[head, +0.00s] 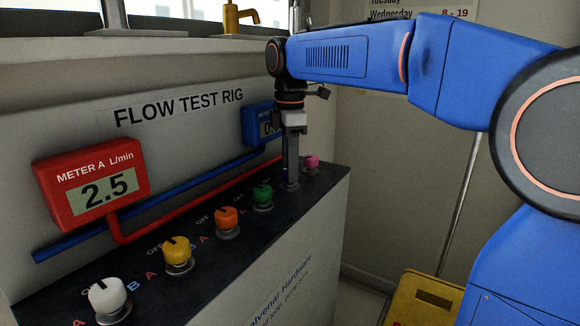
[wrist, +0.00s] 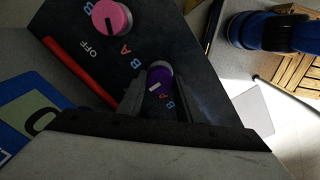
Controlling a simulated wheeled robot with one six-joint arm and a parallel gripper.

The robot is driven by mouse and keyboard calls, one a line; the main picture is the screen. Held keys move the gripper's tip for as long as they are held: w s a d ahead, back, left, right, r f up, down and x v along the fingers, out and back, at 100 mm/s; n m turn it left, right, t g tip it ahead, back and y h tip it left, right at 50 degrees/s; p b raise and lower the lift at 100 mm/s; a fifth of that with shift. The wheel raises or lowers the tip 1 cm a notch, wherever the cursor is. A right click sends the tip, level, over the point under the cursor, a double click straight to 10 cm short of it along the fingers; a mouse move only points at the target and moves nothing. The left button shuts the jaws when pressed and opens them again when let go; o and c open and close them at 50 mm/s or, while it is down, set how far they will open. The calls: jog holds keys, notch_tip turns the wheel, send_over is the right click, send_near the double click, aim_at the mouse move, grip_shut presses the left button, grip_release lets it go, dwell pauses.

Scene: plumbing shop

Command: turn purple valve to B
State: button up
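The purple valve (wrist: 160,76) is a round knob on the dark panel top, with a pale pointer mark toward its lower left in the wrist view. My gripper (wrist: 160,84) points down at it, one finger on each side of the knob. I cannot tell whether the fingers press on it or stand just clear. In the head view my gripper (head: 291,184) stands upright over the far part of the panel, and its fingers hide most of the purple valve. Letters A and B are printed by the knob, partly covered by the fingers.
The pink knob (head: 311,161) is close beyond my gripper; the green (head: 263,196), orange (head: 227,219), yellow (head: 177,252) and white (head: 107,295) knobs line the near side. Red meter A (head: 92,184) reads 2.5. Blue meter (head: 262,124) is partly hidden by my gripper.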

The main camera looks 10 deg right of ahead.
jog(key=shift+m, duration=0.3)
jog(key=m, duration=1.1)
jog(key=shift+m, duration=0.3)
dwell(0.5)
jog(key=o, duration=1)
jog(key=shift+o, duration=0.2)
notch_tip(320, 180, up, 18)
jog(key=shift+f, duration=0.25)
